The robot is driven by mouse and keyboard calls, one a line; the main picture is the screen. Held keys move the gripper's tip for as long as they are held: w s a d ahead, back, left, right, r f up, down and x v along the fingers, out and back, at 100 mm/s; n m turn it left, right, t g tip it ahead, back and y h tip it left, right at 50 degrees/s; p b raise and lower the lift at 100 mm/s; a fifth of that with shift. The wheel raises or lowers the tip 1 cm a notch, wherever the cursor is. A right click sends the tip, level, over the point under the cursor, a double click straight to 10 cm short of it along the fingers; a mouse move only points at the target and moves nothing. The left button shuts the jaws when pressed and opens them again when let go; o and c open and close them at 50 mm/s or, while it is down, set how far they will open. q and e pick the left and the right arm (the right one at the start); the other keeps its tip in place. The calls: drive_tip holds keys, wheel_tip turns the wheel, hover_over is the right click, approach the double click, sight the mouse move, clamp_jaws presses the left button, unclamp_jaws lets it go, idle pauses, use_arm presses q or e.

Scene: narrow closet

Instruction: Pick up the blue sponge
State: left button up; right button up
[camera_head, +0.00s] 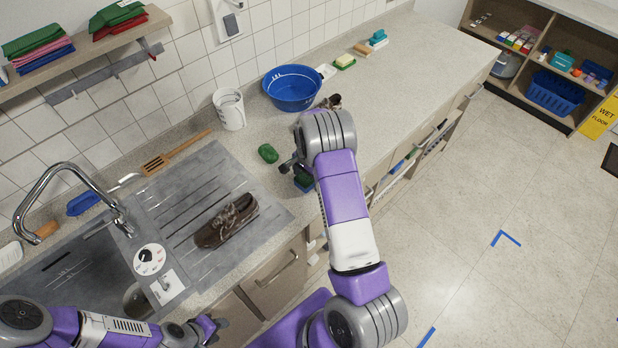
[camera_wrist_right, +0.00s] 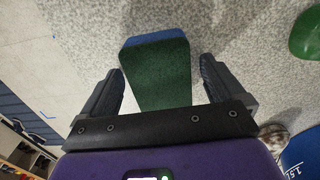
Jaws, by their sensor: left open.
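The blue sponge (camera_wrist_right: 155,72) has a dark green scouring face turned toward my right wrist camera and a blue edge at its far end. In the head view the blue sponge (camera_head: 304,182) shows at the counter's front edge, partly hidden by my right arm. My right gripper (camera_wrist_right: 160,85) is open, with one finger on each side of the sponge and a gap showing at the right finger. In the head view my right gripper (camera_head: 292,168) is largely covered by its own arm. My left gripper (camera_head: 212,326) is open and empty, low by the cabinet front.
A green object (camera_head: 268,153) lies on the counter (camera_head: 420,60) left of the sponge. A white jug (camera_head: 229,108) and blue basin (camera_head: 292,88) stand behind it. A brown shoe (camera_head: 228,220) lies on the sink drainboard. The counter's far right is mostly clear.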

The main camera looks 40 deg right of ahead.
drive_tip(key=c, duration=1)
wheel_tip(320, 180, up, 10)
drive_tip(key=shift+r, duration=0.1)
